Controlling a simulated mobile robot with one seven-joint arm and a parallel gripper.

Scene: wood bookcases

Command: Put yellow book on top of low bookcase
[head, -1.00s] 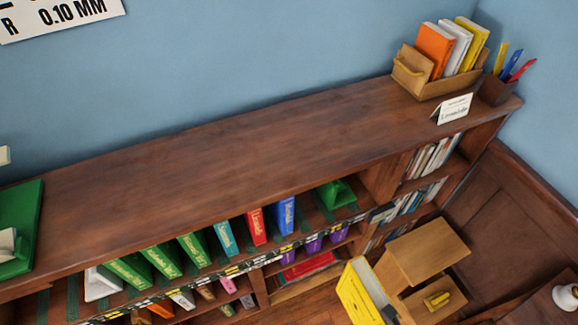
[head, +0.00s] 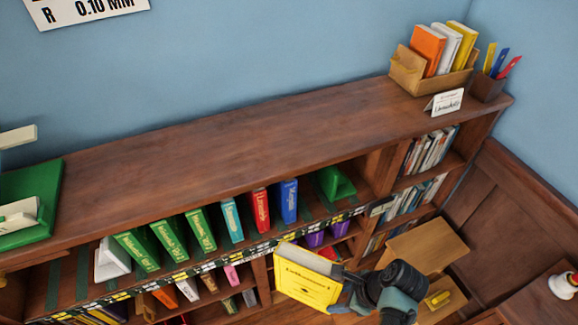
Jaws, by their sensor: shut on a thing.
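The yellow book (head: 308,282) is at the lower middle of the head view, in front of the low bookcase and below its top. My gripper (head: 345,283) is shut on the book's right edge; the fingertips are partly hidden by the book and the dark wrist. The low bookcase's brown wooden top (head: 215,150) runs from lower left to upper right against the blue wall. Its middle stretch is bare.
A wooden box (head: 408,70) of books, a pen cup (head: 487,87) and a small sign (head: 444,102) stand at the top's right end. A green object (head: 45,185) lies at its left end. A wooden stand (head: 425,243) is behind my arm.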

